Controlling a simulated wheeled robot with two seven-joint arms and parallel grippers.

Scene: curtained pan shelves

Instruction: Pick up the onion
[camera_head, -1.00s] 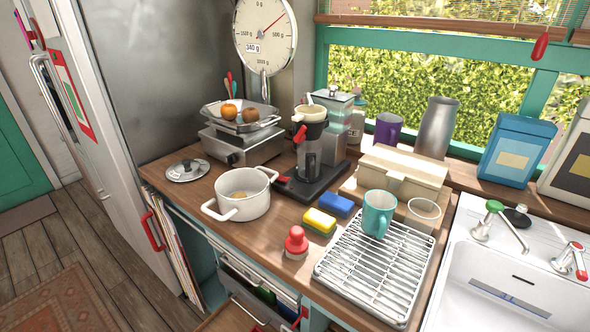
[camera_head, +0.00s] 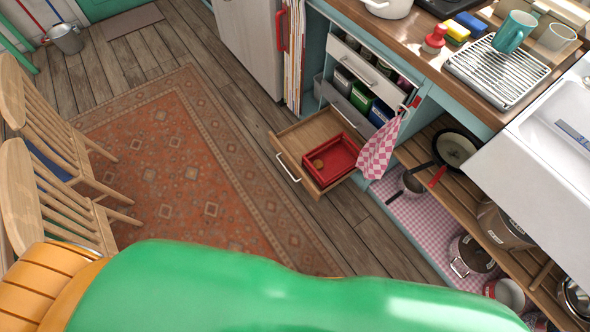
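No onion can be made out for sure in the head view. A small round brown thing (camera_head: 318,163) lies in a red tray (camera_head: 349,155) inside the open wooden drawer (camera_head: 303,137); it is too small to tell what it is. The white pot (camera_head: 388,9) is cut off by the top edge, so its inside does not show. Neither of my grippers is in view. A large green and orange form fills the bottom of the picture and hides the floor there.
The open drawer juts out over the floor by the patterned rug (camera_head: 190,190). Wooden chairs (camera_head: 60,170) stand at the left. A checkered cloth (camera_head: 378,153) hangs at the counter. Pans (camera_head: 456,150) sit on lower shelves at the right. The rug's middle is clear.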

